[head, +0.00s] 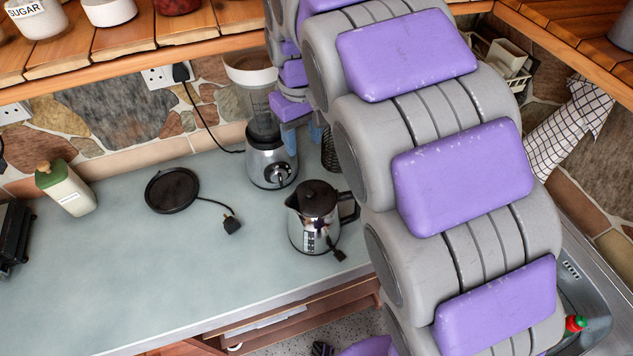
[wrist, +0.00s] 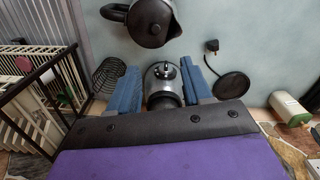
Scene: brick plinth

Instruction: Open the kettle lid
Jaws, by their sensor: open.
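A shiny metal kettle (head: 312,237) with a black lid (head: 318,198) and black handle stands on the grey-green worktop. The lid looks shut. In the wrist view the kettle lid (wrist: 150,18) is at the top edge, with the handle to its left. My gripper (wrist: 162,72) is open and empty, its two blue fingers apart. The fingers are over the blender (wrist: 165,78), which shows between them, and away from the kettle. In the head view my gripper (head: 302,132) is partly hidden by my arm, above and behind the kettle.
The blender (head: 270,165) stands behind the kettle. A black round base (head: 172,190) with a cord and plug lies left. A wire basket (wrist: 108,72) and a dish rack (wrist: 30,90) are near. The worktop's front left is clear.

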